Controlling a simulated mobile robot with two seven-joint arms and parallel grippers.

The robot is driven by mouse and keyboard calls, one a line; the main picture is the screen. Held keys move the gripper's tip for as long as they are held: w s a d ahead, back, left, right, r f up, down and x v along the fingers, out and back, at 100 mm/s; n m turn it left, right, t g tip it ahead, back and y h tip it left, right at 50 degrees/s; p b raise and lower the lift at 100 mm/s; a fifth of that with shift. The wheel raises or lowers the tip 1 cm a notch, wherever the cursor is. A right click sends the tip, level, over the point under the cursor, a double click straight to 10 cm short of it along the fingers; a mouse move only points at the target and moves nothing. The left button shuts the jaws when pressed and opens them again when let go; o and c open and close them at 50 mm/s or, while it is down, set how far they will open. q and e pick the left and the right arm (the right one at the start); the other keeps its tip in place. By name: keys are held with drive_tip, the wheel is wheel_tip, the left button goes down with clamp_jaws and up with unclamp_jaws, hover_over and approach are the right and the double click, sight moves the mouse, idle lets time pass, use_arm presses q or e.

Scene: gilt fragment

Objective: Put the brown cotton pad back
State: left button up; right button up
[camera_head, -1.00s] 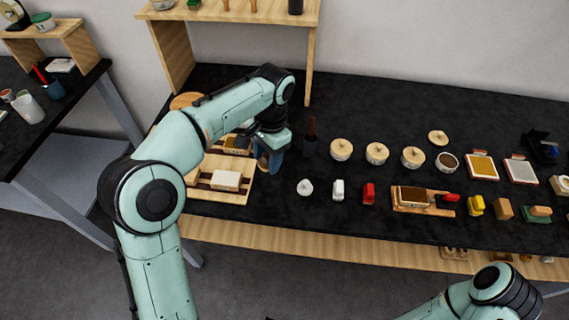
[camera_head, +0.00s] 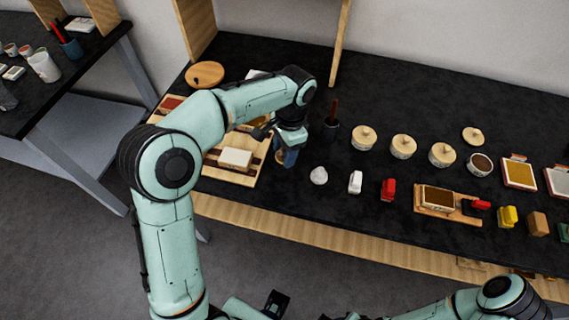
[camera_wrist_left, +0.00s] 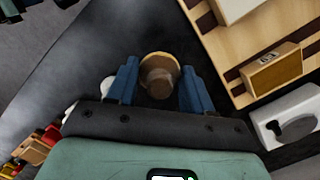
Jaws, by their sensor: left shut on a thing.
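My left gripper (camera_head: 287,156) is shut on a small brown, rounded thing with a tan rim, most likely the brown cotton pad (camera_wrist_left: 159,76). In the left wrist view the pad sits between the two blue fingers. In the head view the gripper hides most of it. The gripper is just right of the wooden tray (camera_head: 212,172) with dark strips, over the black table. It cannot be told whether the pad touches the table. The tray carries a cream block (camera_head: 236,158) and a tan-brown block (camera_wrist_left: 272,72). My right gripper's fingers do not show.
A dark cup with a red-handled tool (camera_head: 331,130) stands right of the gripper. A white pad-like piece (camera_head: 319,176), a white piece (camera_head: 355,182) and a red piece (camera_head: 388,189) line the front. Lidded pots (camera_head: 363,138) stand behind. A round wooden board (camera_head: 204,74) lies back left.

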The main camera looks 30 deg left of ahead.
sight(284, 170)
use_arm(q)
drive_tip(key=shift+f+b, duration=0.35)
drive_tip(key=shift+f, duration=2.65)
drive_tip(key=shift+f, duration=0.15)
drive_tip(key=o, duration=1)
drive_tip(key=r, duration=0.4)
drive_tip(key=w+r+p, duration=0.1)
drive_tip(key=r, duration=0.3)
drive_tip(key=r+p, duration=0.1)
drive_tip(key=r, duration=0.3)
drive_tip(key=shift+w+d+r, duration=0.15)
drive_tip(key=shift+w+d, duration=0.05)
drive_tip(key=shift+d, duration=0.2)
